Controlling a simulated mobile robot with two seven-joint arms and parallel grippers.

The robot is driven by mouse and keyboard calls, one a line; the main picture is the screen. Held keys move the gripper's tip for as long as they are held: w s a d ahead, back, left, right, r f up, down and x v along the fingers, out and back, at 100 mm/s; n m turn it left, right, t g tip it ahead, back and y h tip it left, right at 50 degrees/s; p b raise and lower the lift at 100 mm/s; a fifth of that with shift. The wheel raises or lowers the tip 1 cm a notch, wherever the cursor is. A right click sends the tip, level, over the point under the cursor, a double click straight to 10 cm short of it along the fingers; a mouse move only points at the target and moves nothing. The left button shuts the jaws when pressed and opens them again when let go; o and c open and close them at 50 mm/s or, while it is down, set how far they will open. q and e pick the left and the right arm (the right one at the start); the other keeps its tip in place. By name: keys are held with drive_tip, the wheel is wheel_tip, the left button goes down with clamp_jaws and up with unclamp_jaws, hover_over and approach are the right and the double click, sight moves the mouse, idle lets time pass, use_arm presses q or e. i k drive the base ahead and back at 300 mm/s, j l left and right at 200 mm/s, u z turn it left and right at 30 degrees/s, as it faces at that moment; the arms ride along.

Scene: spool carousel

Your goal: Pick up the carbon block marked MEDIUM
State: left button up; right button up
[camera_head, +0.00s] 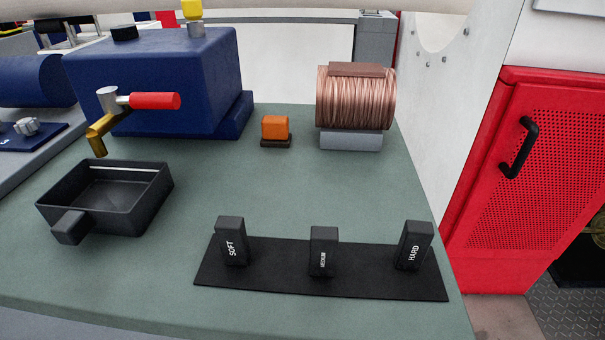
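The carbon block marked MEDIUM (323,253) is a dark upright block with white lettering. It stands on a flat black mat (281,282) at the front right of the green bench. The block marked SOFT (231,242) stands to its left on the mat and the block marked HARD (413,246) to its right, with clear gaps between them. Neither of my grippers shows in the head view.
A black tray (150,198) with a handle lies at the left, under a brass tap with a red handle (155,101) on a blue tank (190,75). A copper coil (352,100) and an orange block (275,127) stand behind. The bench (230,185) between is clear.

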sight(324, 241)
drive_tip(key=l+u, duration=1)
drive_tip(key=k+j, duration=0.1)
drive_tip(key=j, duration=0.3)
drive_tip(key=k+l, duration=0.25)
drive_tip(key=l, duration=0.15)
